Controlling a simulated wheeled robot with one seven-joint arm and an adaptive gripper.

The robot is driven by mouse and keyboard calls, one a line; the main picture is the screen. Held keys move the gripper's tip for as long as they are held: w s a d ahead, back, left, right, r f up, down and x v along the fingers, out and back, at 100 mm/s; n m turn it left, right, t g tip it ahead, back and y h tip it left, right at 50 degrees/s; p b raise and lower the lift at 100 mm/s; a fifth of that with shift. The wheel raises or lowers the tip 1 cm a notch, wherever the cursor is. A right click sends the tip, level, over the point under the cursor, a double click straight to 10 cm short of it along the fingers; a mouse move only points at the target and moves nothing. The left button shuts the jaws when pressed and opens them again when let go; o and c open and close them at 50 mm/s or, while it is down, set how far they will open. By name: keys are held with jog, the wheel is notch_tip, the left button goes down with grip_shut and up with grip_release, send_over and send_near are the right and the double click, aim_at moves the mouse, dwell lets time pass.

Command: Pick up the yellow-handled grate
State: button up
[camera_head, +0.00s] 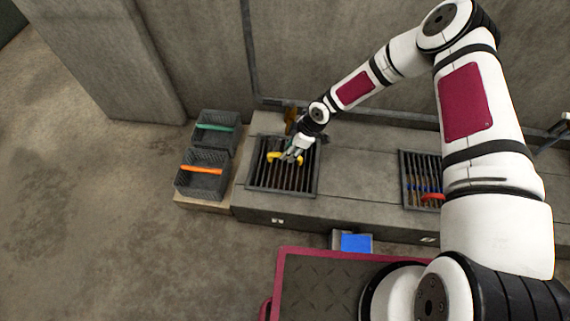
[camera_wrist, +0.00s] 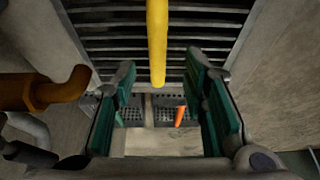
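The yellow-handled grate (camera_head: 304,183) is a dark barred grate set in the concrete ledge, with its yellow handle (camera_head: 272,157) above the bars. My gripper (camera_head: 292,153) is over this grate, at the handle. In the wrist view, the dark bars (camera_wrist: 215,42) fill the top and the yellow handle (camera_wrist: 157,45) runs down the middle. My gripper (camera_wrist: 160,78) is open there, with its green-padded fingers on either side of the handle's near end. Gaps show between the handle and both fingers. In the head view my gripper partly hides the handle.
Two grey crates stand left of the ledge, one with a teal handle (camera_head: 214,127), one with an orange handle (camera_head: 202,170). Another grate (camera_head: 408,182) with a red handle (camera_head: 433,196) lies right. An orange-brown pipe (camera_wrist: 45,92) is close left of my gripper.

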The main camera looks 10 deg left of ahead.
aim_at(270, 156)
jog(key=shift+b+x, duration=1.45)
jog(key=shift+x, duration=1.3)
jog(key=shift+w+d, duration=0.1)
jog(key=shift+d, duration=0.05)
grip_shut()
